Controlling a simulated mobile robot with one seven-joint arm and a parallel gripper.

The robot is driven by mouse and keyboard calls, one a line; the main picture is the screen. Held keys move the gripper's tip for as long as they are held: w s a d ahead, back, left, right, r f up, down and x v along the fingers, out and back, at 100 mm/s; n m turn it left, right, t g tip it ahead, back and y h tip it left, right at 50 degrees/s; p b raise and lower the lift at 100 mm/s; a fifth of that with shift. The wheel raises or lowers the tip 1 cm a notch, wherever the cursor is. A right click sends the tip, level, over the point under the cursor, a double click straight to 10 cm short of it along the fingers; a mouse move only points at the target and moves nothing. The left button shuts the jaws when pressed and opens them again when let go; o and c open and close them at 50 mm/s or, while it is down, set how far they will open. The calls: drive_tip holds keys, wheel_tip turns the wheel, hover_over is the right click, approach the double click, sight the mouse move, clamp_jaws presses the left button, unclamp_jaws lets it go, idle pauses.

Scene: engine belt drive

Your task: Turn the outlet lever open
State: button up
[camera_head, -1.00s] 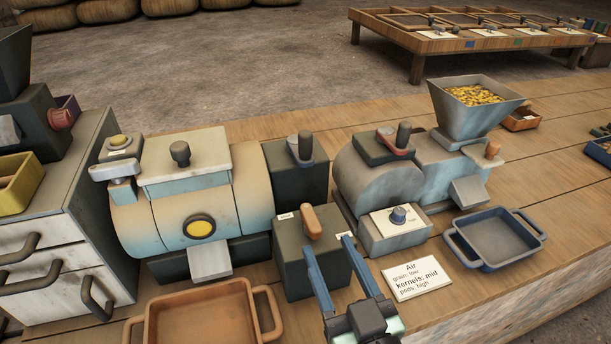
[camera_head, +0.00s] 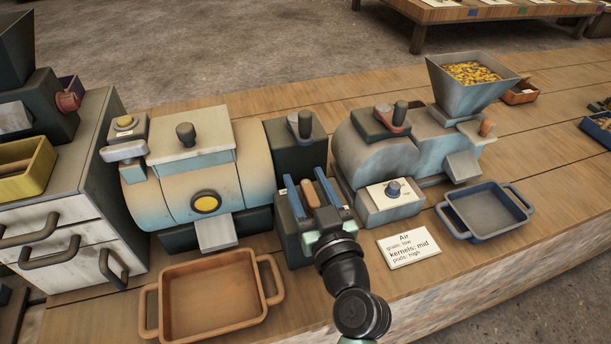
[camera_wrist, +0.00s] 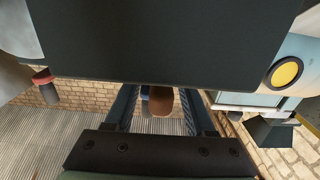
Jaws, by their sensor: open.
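A brown-orange lever handle (camera_head: 309,194) stands on top of the dark box (camera_head: 290,240) at the bench front, between the drum machine and the grey machine. Small white labels lie on the box top near it. My gripper (camera_head: 305,178) is open, with one blue finger on each side of this handle. In the wrist view the rounded brown handle (camera_wrist: 162,101) shows between the two fingers. Whether either finger touches it cannot be told. My gripper body hides part of the box's front and right. No readable label here names the outlet lever.
An orange tray (camera_head: 160,322) stands at the front left, and a blue tray (camera_head: 451,221) at the right. A card (camera_head: 409,247) headed "Air" lies on the bench. The hopper (camera_head: 460,95) holds yellow kernels.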

drive_tip(key=shift+w+a, duration=0.1)
drive_tip(key=shift+w, duration=0.25)
clamp_jaws()
